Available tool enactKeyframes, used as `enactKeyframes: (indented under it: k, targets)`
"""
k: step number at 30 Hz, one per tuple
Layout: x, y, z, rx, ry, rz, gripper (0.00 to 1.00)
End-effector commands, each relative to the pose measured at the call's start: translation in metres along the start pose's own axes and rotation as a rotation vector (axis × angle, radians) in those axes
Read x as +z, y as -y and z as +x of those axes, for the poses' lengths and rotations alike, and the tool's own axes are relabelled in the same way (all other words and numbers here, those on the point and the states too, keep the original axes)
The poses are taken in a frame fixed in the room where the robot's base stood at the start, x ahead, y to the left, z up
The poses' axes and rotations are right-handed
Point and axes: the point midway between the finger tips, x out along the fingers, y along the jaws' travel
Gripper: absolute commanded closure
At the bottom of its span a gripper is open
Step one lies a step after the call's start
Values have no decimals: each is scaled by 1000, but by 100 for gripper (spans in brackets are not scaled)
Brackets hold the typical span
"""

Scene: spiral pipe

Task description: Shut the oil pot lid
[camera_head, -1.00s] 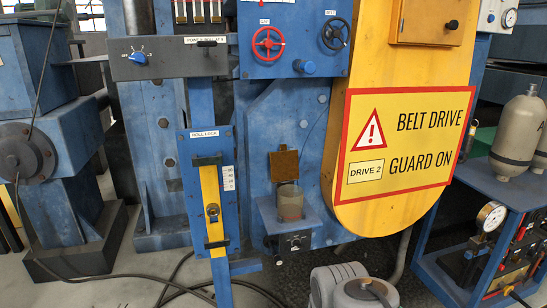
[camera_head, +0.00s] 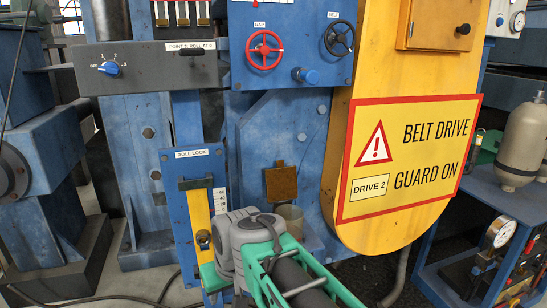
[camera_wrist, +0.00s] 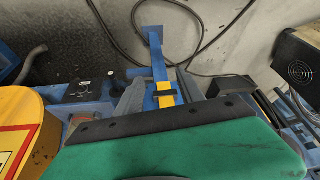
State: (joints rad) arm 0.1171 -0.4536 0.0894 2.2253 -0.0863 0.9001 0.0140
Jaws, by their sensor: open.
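The oil pot (camera_head: 291,216) is a small translucent cup on a bracket against the blue machine, left of the yellow belt guard. Its brown square lid (camera_head: 281,184) stands upright behind the rim, so the pot is open. My grey and green arm rises in front of it and hides its lower part. I cannot make out the pot clearly in the wrist view.
The roll lock post with its yellow bar (camera_head: 199,215) stands just left of the pot. The belt guard (camera_head: 410,160) bulges out on the right. A red handwheel (camera_head: 264,49) and a blue knob (camera_head: 305,75) sit above. A cable (camera_wrist: 150,60) lies on the floor.

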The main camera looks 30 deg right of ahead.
Motion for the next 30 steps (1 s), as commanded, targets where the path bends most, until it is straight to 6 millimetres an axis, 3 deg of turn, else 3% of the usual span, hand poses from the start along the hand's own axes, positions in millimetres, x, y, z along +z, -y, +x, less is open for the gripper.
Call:
enactKeyframes:
  k: [1, 5, 6, 9, 12, 15, 18, 22, 30]
  targets:
    - [-41, -19, -15, 6, -39, 33, 55]
    - [-138, -78, -47, 22, -153, 88, 55]
    - [-164, -100, -57, 31, -188, 102, 55]
    - [-218, -161, -81, 61, -272, 129, 55]
    - [-252, -216, -99, 94, -336, 145, 55]
    - [-269, -254, -113, 119, -380, 150, 55]
    - [-276, -271, -119, 133, -401, 151, 55]
    - [-282, -275, -109, 133, -404, 150, 55]
    - [-302, -282, -65, 133, -405, 149, 55]
